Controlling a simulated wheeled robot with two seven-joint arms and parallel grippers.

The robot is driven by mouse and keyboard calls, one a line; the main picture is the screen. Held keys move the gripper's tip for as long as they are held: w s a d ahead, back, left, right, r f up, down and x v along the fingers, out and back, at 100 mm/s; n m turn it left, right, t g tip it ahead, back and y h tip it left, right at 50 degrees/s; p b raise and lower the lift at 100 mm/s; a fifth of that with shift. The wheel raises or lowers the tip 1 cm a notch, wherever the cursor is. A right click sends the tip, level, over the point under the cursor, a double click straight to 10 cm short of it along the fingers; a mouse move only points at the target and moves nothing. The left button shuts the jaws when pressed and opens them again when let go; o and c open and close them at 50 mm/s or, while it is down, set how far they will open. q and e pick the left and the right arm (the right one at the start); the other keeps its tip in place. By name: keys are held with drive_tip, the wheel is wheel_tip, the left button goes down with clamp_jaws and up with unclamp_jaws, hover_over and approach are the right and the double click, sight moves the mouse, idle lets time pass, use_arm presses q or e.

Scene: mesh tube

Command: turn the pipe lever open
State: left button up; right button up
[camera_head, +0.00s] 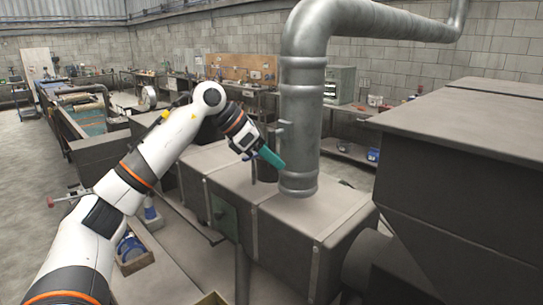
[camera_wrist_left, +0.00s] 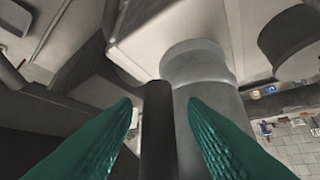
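The large grey metal pipe (camera_head: 302,110) stands upright on a boxy metal duct and bends right at the top. A small grey lever-like fitting (camera_head: 281,130) sticks out from its left side. My left gripper (camera_head: 272,157) has teal fingers and is just left of the pipe's lower part, below that fitting. In the left wrist view the two fingers (camera_wrist_left: 160,120) are spread apart. A dark upright bar (camera_wrist_left: 158,125) appears between them, with the pipe (camera_wrist_left: 197,70) beside it. I cannot tell whether the bar is the lever or whether the fingers touch anything. My right gripper is not in view.
The duct (camera_head: 325,208) spans the space under the pipe. A big dark hopper (camera_head: 460,130) stands close on the right. A cardboard box (camera_head: 132,262) with blue items is at lower left. Workbenches line the back wall, and open floor lies at far left.

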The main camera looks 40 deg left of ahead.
use_arm(q)
drive_tip(key=shift+r, duration=0.1)
drive_tip(key=shift+s+a+r, duration=0.2)
drive_tip(key=b+v, duration=0.2)
drive_tip(key=v, duration=0.9)
drive_tip(key=shift+s+f, duration=0.1)
drive_tip(key=shift+s, duration=0.05)
